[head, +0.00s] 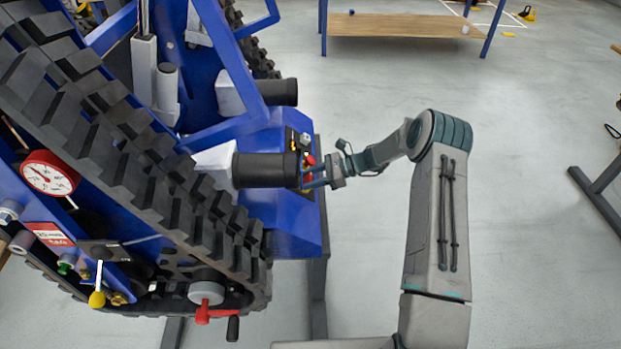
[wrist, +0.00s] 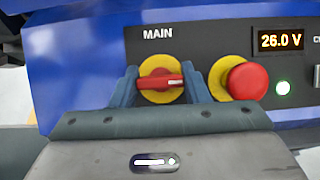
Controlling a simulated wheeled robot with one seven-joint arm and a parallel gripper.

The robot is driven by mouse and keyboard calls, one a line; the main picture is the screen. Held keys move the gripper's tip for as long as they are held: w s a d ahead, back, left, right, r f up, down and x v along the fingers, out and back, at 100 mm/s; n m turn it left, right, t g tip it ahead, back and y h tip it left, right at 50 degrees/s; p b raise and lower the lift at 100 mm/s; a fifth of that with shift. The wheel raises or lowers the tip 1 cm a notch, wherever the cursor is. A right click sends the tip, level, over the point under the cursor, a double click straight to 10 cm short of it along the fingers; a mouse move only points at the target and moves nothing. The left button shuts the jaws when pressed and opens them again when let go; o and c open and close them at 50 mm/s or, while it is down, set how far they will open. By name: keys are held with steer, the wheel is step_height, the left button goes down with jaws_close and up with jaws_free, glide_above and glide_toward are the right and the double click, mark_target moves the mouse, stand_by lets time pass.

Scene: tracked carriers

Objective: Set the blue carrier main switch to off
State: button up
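The blue carrier (head: 290,225) stands at the left in the head view. Its dark panel carries the main switch (wrist: 160,81), a red rotary handle on a yellow disc under the label MAIN. The handle lies level, across the disc. My gripper (wrist: 162,88) is at the switch, with one blue-grey finger to the left of the handle and one to the right. The fingers are apart, and I cannot tell whether they touch the handle ends. In the head view my gripper (head: 316,178) reaches the panel from the right and hides part of it.
A red push button (wrist: 248,81) on a yellow disc sits close right of the switch. A display (wrist: 281,40) reads 26.0 V, and a green light (wrist: 283,88) is lit. Black tracks (head: 120,130) flank the carrier. A wooden table (head: 400,25) stands behind; the floor between is clear.

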steer(key=shift+c, duration=0.9)
steer(key=shift+n+b, duration=0.3)
steer(key=n+g+b, duration=0.1)
steer(key=n+b, duration=0.1)
steer(key=n, duration=0.1)
steer(key=shift+w+f+g, duration=0.1)
steer(key=shift+f+g, duration=0.05)
steer(key=shift+g, duration=0.25)
steer(key=n+g+h+b, duration=0.1)
steer(key=n, duration=0.2)
steer(key=n+g+b, duration=0.1)
steer(key=n+b, duration=0.1)
steer(key=n, duration=0.1)
steer(key=shift+g+h, duration=0.3)
steer(key=shift+h, duration=0.1)
steer(key=n+h, duration=0.1)
steer(key=n, duration=0.1)
steer(key=n+g+h+b, duration=0.1)
steer(key=n, duration=0.2)
steer(key=n+h, duration=0.1)
steer(key=n, duration=0.1)
steer(key=n+h, duration=0.1)
steer(key=n, duration=0.2)
steer(key=shift+r+g, duration=0.2)
steer(key=shift+g, duration=0.1)
steer(key=shift+n, duration=0.3)
